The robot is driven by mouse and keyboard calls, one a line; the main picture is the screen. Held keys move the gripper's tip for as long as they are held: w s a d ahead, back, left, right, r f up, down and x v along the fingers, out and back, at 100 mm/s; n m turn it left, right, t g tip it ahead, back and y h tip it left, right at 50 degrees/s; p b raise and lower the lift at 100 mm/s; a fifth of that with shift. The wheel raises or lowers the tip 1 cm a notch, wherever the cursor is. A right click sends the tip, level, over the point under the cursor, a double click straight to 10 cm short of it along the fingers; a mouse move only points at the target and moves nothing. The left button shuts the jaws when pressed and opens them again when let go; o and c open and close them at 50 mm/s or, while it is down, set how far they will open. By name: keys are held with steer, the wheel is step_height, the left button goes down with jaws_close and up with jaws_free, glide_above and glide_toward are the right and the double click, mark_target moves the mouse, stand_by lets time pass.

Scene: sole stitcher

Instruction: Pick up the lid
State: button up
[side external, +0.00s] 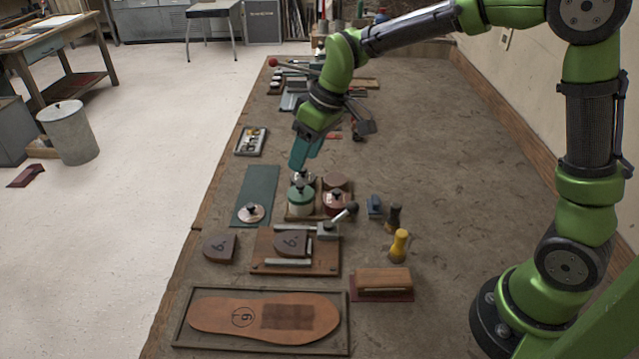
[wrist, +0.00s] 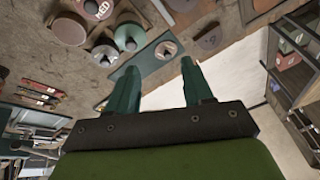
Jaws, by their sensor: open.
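A round copper-coloured lid (side external: 244,215) with a dark knob lies on a green mat (side external: 262,181), left of the pots. It also shows in the wrist view (wrist: 171,46), beyond my fingertips. A green pot (side external: 300,207) and a red pot (side external: 337,208) stand in a wooden tray, both topped with knobs. My gripper (side external: 299,168) is above the table at the back of the pots, pointing down. In the wrist view its two teal fingers (wrist: 160,67) are spread apart with nothing between them. The fingertips partly overlap the rear pots in the side view.
A lever fixture (side external: 325,262) with a dark sole piece stands in front of the pots. A framed leather sole (side external: 220,315) is nearest the camera. A parts tray (side external: 250,141) lies behind the mat.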

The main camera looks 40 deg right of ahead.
mark_target(250, 205)
steer(key=w+a+n, duration=0.2)
steer(key=w+n, duration=0.3)
steer(key=w, duration=0.2)
steer(key=shift+y, duration=0.3)
steer(key=x, duration=1.7)
steer(key=shift+a, duration=0.15)
jaws_close()
